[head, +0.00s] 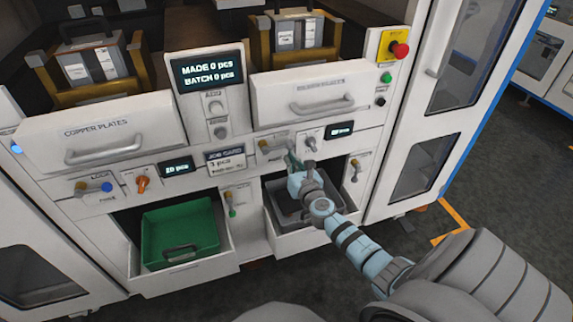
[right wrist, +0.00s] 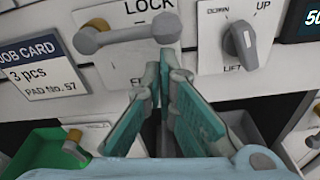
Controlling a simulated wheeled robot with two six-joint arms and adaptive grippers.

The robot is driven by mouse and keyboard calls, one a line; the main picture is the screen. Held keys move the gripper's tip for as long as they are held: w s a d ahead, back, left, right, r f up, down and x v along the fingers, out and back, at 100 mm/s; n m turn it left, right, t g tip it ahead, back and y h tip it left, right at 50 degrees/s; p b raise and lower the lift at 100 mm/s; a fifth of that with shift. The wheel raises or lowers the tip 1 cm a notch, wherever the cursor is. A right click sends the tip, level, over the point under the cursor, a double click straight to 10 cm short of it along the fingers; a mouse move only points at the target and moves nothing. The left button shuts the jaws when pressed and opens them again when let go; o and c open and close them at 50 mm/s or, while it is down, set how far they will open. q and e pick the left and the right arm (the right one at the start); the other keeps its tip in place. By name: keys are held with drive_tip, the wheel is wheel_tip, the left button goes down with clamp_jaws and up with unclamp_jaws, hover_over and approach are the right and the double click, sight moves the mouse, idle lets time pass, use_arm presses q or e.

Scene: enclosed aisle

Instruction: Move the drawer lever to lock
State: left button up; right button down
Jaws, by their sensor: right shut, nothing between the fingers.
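The drawer lever (right wrist: 130,36) is a grey bar on a white plate marked LOCK above, with a lower label partly hidden. It lies roughly level, with a brass piece at its left end and a round grey end at right. In the head view the lever (head: 270,146) sits below the right closed drawer (head: 318,95). My right gripper (right wrist: 166,62) has teal fingers, shut and empty, with tips just below the lever's round end; contact cannot be told. In the head view the right gripper (head: 293,160) is in front of the panel. My left gripper is not in view.
A lift knob (right wrist: 241,40) is right of the lever, and a job card (right wrist: 42,72) is left. Below are open drawers with a green bin (head: 180,232) and a dark bin (head: 288,208). A similar lever with a blue end (head: 106,187) is farther left.

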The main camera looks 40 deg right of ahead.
drive_tip(key=shift+f, duration=0.1)
drive_tip(key=s+a+f+b, duration=0.1)
drive_tip(key=s+a, duration=0.3)
drive_tip(key=s, duration=0.6)
drive_tip(key=shift+s+f, duration=0.25)
drive_tip(key=shift+f, duration=0.45)
drive_tip(key=shift+a, duration=0.1)
